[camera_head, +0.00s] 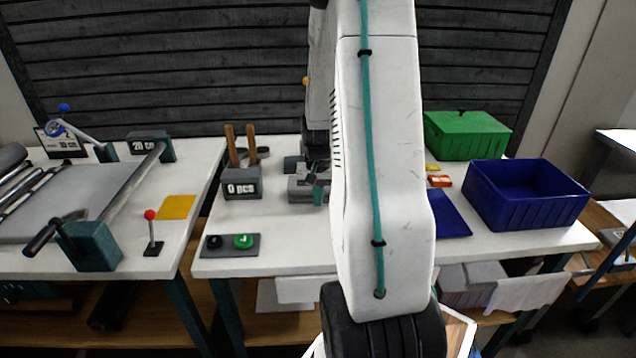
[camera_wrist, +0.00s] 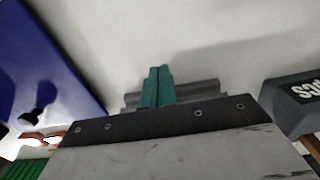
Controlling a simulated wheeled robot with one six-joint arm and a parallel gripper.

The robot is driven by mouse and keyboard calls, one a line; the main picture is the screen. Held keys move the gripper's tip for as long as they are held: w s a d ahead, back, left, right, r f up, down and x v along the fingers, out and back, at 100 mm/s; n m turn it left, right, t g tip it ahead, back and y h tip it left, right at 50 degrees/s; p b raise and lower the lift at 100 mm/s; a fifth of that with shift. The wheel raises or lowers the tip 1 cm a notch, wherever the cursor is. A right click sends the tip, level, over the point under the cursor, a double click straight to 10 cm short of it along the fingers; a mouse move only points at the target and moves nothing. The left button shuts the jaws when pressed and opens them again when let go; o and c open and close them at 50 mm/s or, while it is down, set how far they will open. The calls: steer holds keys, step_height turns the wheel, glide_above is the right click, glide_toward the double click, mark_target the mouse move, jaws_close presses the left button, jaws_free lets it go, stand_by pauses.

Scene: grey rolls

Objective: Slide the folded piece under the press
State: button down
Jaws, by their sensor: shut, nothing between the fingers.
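A grey piece (camera_head: 301,191) lies on the middle table; it looks blocky and layered, and I cannot tell its folds. It also shows behind my fingers in the wrist view (camera_wrist: 204,93). My gripper (camera_head: 318,194) is at this piece with its teal fingers together. In the wrist view its fingertips (camera_wrist: 157,72) are shut, with nothing seen between them. I cannot tell whether they touch the grey piece. No press is clearly recognisable; my arm hides the middle of the table.
A grey block marked "0 pcs" (camera_head: 242,185) with wooden handles stands left of the gripper. A button panel (camera_head: 230,246) is at the front left. A blue mat (camera_head: 449,214), blue bin (camera_head: 526,196) and green box (camera_head: 466,137) are to the right. Another table (camera_head: 180,245) stands left.

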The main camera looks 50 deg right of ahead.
step_height(320, 180, down, 2)
steer(key=shift+f, duration=0.1)
steer(key=shift+w+d, duration=0.8)
steer(key=shift+d, duration=0.3)
steer(key=shift+w+d, duration=0.45)
steer(key=shift+d, duration=0.05)
steer(key=shift+d, duration=0.1)
steer(key=shift+w+d, duration=0.85)
steer(key=shift+d, duration=0.15)
steer(key=shift+a, duration=0.1)
